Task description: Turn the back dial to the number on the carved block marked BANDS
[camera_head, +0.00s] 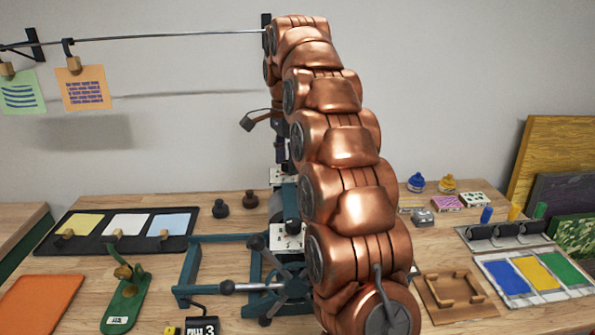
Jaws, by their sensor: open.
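My copper arm rises through the middle and bends down at the back. My gripper (281,150), small, dark and partly hidden by the arm, hangs above a white plate with dark marks (283,177) at the back of a teal press. This plate seems to hold the back dial, but its setting is too small to read. A similar white plate (287,240) sits nearer the front, partly behind my arm. I cannot see finger contact with the dial. No block with readable BANDS lettering shows; small patterned blocks (473,200) stand at the back right.
A spoked handwheel (285,285) is on the press. Left are a black tray with colour sheets (100,243), a green stand (125,300) and an orange board (40,303). Right are a brown wooden board (440,310) and colour pads (540,275).

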